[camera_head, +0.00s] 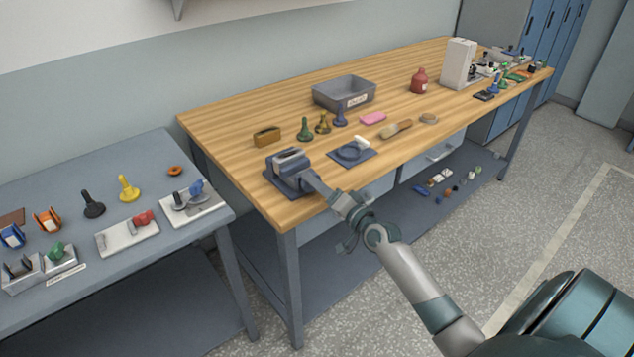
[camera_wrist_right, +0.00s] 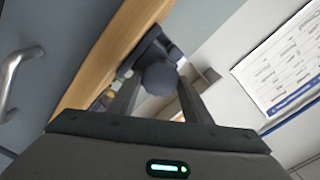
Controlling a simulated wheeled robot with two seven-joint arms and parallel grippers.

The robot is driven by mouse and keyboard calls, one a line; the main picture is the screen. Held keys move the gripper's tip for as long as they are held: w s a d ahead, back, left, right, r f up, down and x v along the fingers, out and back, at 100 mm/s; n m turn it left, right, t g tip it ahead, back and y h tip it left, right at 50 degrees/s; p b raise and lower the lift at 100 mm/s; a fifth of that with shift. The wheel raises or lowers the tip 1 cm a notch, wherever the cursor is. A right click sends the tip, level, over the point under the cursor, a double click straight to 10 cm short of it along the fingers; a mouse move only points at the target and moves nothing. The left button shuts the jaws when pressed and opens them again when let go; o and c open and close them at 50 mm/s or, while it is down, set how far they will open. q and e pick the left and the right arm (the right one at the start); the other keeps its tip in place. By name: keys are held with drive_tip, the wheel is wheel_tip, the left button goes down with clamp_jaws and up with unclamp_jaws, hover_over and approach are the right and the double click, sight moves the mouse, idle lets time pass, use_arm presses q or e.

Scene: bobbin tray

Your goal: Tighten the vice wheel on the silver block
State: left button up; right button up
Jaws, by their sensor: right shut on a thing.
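The blue-grey vice (camera_head: 290,185) stands on the near left corner of the wooden bench. A light grey piece (camera_head: 289,155), apparently the silver block, shows at the top between its jaws. My right gripper (camera_head: 318,187) reaches in from the lower right to the vice's front. In the right wrist view a dark round knob, the vice wheel (camera_wrist_right: 160,78), sits between my two fingers (camera_wrist_right: 157,92), and the gripper is shut on it. In the head view the wheel is hidden by the gripper. My left gripper is not in view.
Right of the vice lie a blue mat (camera_head: 352,153) and a brush (camera_head: 397,129). Behind are a grey bin (camera_head: 344,92), several knobbed stamps and a wooden block (camera_head: 267,135). A grey side table (camera_head: 110,225) with small fixtures stands left. The bench front has drawers with handles.

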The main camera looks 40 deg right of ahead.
drive_tip(key=shift+d+m, duration=0.1)
drive_tip(key=shift+m, duration=1.2)
drive_tip(key=o, duration=1.1)
drive_tip(key=shift+c, duration=0.2)
drive_tip(key=shift+s+f, duration=0.1)
drive_tip(key=shift+s, duration=0.05)
